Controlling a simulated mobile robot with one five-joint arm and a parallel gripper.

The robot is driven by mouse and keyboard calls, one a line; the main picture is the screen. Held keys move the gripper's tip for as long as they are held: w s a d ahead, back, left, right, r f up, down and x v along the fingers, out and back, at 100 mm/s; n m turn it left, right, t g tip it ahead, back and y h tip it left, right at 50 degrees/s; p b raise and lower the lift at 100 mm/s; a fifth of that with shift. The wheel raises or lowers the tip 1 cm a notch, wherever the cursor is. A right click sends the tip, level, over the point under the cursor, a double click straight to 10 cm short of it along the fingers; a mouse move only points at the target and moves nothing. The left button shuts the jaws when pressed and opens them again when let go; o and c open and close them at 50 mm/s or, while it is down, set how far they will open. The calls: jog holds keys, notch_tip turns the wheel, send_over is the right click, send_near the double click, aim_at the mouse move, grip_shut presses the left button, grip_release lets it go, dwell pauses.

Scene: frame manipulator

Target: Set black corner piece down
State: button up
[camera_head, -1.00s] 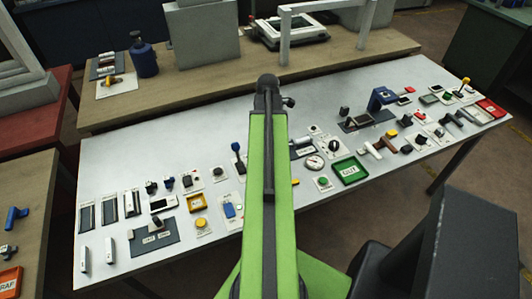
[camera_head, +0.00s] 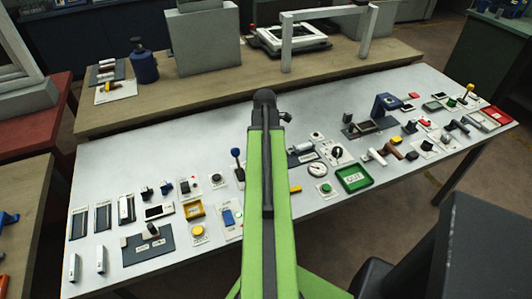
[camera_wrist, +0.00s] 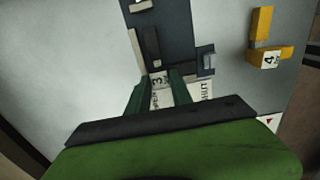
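In the wrist view, a black bar-shaped piece (camera_wrist: 151,42), which looks like the black corner piece, lies over a dark blue-grey mat (camera_wrist: 176,24). A white label marked 3 (camera_wrist: 158,80) shows at its near end. My gripper (camera_wrist: 158,88) has its two dark green fingers on either side of this label. Whether the fingers press on the piece or stand apart from it cannot be told. In the head view, my green arm hides my gripper and the piece.
A yellow corner piece (camera_wrist: 262,24) with a 4 label lies to the right. A small grey-blue part (camera_wrist: 206,60) sits at the mat's right edge. The light table (camera_head: 110,170) carries many small parts. A wooden bench (camera_head: 210,85) stands behind. Bare table shows on the left (camera_wrist: 60,60).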

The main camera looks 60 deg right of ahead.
jog(key=o, duration=0.3)
notch_tip(320, 180, up, 12)
jog(key=p, duration=1.2)
jog(key=shift+r, duration=0.2)
